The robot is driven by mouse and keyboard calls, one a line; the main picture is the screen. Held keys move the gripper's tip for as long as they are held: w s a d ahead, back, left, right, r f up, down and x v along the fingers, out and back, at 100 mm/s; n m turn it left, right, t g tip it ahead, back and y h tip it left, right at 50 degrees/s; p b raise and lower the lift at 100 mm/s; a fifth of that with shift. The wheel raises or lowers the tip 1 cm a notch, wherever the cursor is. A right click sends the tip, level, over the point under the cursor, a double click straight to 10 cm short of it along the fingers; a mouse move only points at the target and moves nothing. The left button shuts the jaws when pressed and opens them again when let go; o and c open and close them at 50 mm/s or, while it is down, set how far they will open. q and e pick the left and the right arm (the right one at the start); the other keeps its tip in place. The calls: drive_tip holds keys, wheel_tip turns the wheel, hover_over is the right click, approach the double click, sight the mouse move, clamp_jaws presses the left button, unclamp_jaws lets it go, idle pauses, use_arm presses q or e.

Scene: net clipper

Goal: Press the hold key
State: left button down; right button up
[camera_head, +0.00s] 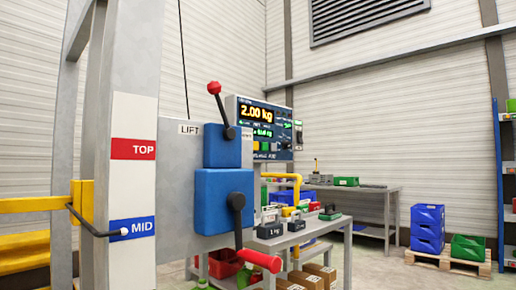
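A blue-grey scale console (243,140) with a lit display reading 2.00 kg (284,113) stands behind the lift panel, right of the picture's middle. A second green readout sits under the first. A row of small coloured keys, green and yellow among them, runs below the readouts (265,146). Their labels are too small to read, so I cannot tell which is the hold key. The console's lower left is partly hidden by the lift panel. Neither of my grippers shows in the head view.
A grey lift panel (175,185) with blue boxes, an upper red-knobbed lever (214,88) and a lower red-gripped lever (260,260) stands in front. A grey post carries TOP and MID labels. A table (330,226) holds weights. Blue crates (427,229) stand at right on a pallet.

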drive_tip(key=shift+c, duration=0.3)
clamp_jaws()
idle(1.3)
